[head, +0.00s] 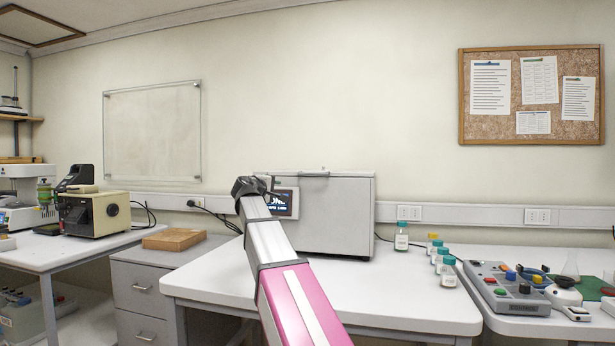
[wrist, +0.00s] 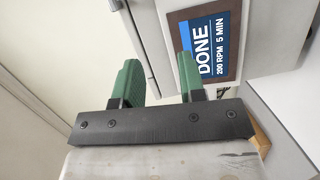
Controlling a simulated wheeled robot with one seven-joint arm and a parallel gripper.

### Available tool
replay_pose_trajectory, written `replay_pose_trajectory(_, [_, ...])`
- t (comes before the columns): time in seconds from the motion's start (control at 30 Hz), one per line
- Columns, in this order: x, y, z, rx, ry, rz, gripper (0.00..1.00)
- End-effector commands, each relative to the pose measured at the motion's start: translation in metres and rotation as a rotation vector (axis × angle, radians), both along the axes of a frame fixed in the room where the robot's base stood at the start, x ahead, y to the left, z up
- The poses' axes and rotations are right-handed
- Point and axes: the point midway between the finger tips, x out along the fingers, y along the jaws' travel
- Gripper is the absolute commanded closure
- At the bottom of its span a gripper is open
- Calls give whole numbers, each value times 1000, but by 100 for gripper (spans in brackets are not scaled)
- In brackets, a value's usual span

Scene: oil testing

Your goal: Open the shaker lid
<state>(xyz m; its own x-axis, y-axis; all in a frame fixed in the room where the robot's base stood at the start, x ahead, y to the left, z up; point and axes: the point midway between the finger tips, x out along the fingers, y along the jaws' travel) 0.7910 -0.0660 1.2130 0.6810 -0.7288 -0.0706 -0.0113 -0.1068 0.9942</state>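The shaker (head: 335,215) is a grey box on the white table, with a display (head: 284,203) on its front left. Its top looks flat and shut, with a thin bar-like handle (head: 315,174) along the upper front edge. In the wrist view the display (wrist: 206,40) reads DONE, 200 RPM, 5 MIN. In the head view my arm's end is at the shaker's left front corner, partly covering the display side. The fingers are hard to make out there.
Several sample bottles (head: 401,236) with coloured caps stand right of the shaker. A button panel (head: 505,287) sits farther right. A brown box (head: 174,239) lies on the drawer unit at left. The table front before the shaker is clear.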

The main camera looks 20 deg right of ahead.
Motion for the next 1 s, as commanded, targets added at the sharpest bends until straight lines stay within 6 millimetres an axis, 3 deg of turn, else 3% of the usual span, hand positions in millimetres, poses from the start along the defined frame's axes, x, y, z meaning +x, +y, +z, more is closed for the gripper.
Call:
replay_pose_trajectory(0.03, [-10,-24,16,-29,2,-47,63])
replay_pose_trajectory(0.1, [-20,-46,30,-63,9,-97,63])
replay_pose_trajectory(0.2, [-31,-66,44,-93,16,-145,63])
replay_pose_trajectory(0.33, [-34,-78,50,-108,21,-167,63])
replay_pose_trajectory(1.0, [20,-157,50,-106,21,-166,63])
